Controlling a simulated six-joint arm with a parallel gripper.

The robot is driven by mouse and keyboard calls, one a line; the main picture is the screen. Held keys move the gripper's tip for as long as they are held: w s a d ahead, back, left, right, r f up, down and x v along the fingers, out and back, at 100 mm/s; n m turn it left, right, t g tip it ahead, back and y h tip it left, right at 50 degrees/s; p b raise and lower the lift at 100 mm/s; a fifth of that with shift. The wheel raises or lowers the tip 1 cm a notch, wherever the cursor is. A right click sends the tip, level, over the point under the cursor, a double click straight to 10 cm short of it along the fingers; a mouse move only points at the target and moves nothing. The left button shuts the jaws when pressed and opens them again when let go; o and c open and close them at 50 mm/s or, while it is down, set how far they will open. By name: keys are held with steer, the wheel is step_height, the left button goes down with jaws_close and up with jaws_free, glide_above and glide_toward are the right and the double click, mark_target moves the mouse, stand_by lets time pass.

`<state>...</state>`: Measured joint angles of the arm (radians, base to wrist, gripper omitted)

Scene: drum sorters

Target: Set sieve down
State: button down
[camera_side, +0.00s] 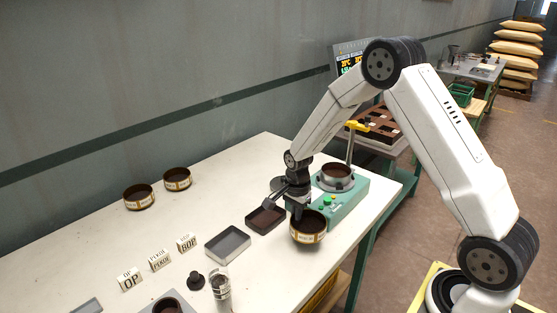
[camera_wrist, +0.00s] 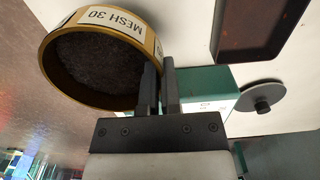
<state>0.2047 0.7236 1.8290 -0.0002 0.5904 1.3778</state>
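The sieve (camera_side: 308,232) is a round brass-coloured ring with a white label, beside the front of the green sieve shaker (camera_side: 347,200). In the wrist view the sieve (camera_wrist: 75,40) reads MESH 30 and holds dark tea-like material. My gripper (camera_side: 297,212) is shut on the sieve's rim; in the wrist view its two fingers (camera_wrist: 160,75) straddle the wall, one inside and one outside. The sieve looks about level. I cannot tell whether its base touches the white table (camera_side: 120,240) or hangs just above it. Two more sieves stand at the back, one left (camera_side: 139,198) and one right (camera_side: 177,180).
A dark-filled tray (camera_side: 265,219) and an empty grey tray (camera_side: 228,243) lie left of the sieve. Label blocks (camera_side: 160,260), a black knobbed piece (camera_side: 195,281) and a glass jar (camera_side: 220,287) stand further left. A knobbed disc (camera_wrist: 262,106) lies near the shaker. The table's front edge is close.

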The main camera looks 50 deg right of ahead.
steer(key=shift+w+f, duration=0.25)
steer(key=shift+f, duration=1.55)
steer(key=shift+f, duration=0.15)
steer(key=c, duration=0.8)
jaws_free()
step_height(320, 180, up, 12)
steer(key=shift+r, duration=0.15)
